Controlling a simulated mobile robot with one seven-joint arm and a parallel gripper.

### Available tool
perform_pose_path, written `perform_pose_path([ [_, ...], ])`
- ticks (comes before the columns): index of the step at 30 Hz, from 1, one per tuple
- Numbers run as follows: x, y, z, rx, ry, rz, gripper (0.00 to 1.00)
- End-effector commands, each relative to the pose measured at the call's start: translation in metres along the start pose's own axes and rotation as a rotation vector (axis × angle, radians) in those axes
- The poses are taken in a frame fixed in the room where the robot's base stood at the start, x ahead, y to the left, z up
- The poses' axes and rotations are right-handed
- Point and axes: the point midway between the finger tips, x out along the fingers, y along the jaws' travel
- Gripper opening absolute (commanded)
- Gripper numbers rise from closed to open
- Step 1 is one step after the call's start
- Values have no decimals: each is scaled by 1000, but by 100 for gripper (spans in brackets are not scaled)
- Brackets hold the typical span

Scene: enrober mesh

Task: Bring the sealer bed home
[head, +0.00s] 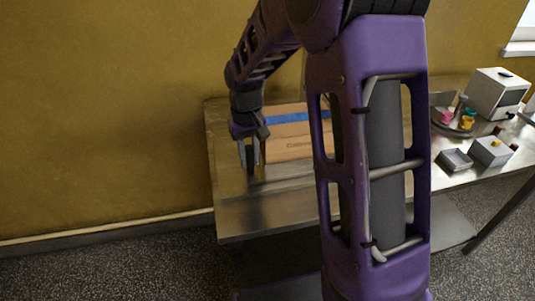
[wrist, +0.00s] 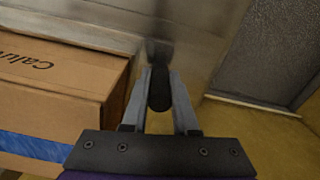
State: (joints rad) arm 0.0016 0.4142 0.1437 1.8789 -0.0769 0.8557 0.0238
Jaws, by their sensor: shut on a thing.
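My gripper (head: 248,163) is at the left end of the steel bench, pointing down beside a cardboard box (head: 288,147) with blue tape. In the wrist view, its two fingers (wrist: 160,82) are on either side of a dark rounded handle (wrist: 159,95) and shut on it. The box also shows in the wrist view (wrist: 60,80), close to the left of the fingers. The handle stands by a flat steel surface. I cannot make out the sealer bed's outline apart from the bench, nor whether the box rests on it. My forearm hides the box's right end.
The steel bench (head: 245,218) stands against a yellow wall. The bench front at left is clear.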

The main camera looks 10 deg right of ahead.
Motion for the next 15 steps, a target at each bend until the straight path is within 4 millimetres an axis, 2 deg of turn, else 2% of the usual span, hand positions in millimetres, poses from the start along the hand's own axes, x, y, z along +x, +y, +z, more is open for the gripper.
perform_pose_path([
  [1, -1, -19, -3, -11, 3, -2, 0],
  [6, -1, -55, -10, -7, 4, -2, 0],
  [10, -1, -67, -11, -3, 5, -2, 0],
  [15, -1, -70, -12, -3, 7, -3, 0],
])
